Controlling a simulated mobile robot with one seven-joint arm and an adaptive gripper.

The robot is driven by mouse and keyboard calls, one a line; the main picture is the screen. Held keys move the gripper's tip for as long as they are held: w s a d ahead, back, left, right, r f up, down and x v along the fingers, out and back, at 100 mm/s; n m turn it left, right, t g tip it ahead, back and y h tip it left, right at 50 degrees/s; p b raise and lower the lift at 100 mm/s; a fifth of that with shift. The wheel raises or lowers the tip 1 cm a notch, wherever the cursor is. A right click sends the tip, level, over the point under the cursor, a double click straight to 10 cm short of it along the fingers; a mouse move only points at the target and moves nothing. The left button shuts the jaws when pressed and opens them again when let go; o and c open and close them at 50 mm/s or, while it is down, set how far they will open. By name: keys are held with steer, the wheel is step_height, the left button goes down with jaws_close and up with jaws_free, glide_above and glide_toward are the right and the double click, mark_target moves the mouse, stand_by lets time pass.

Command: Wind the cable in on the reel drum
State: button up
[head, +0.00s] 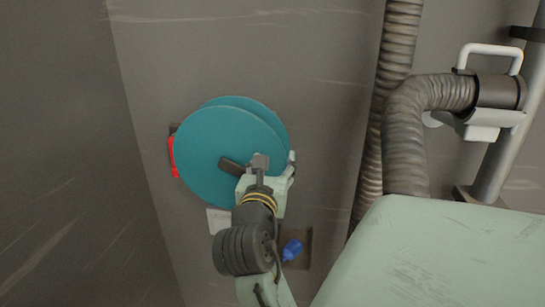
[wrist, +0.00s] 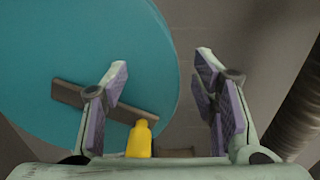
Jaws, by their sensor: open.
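The reel drum (head: 205,145) is a large teal disc pair standing out from the grey wall in the head view. Its teal face (wrist: 70,60) fills the left of the wrist view. A dark crank bar (wrist: 80,97) lies across that face; part of it also shows in the head view (head: 232,165). A yellow knob (wrist: 140,140) stands at the bar's right end. My gripper (wrist: 162,80) is open, with the knob between its fingers, nearer the left one; contact cannot be told. In the head view my gripper (head: 268,170) covers the drum's lower right. No cable is clearly visible.
A red part (head: 172,157) shows at the drum's left edge. A blue object (head: 291,249) hangs below right, by a dark panel. Ribbed hoses (head: 397,50) run down the wall to the right. A pale green surface (head: 430,260) fills the lower right.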

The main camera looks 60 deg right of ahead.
steer(key=shift+o, duration=0.4)
steer(key=b+v, duration=1)
steer(key=b, duration=0.2)
steer(key=shift+b, duration=0.35)
stand_by(0.4)
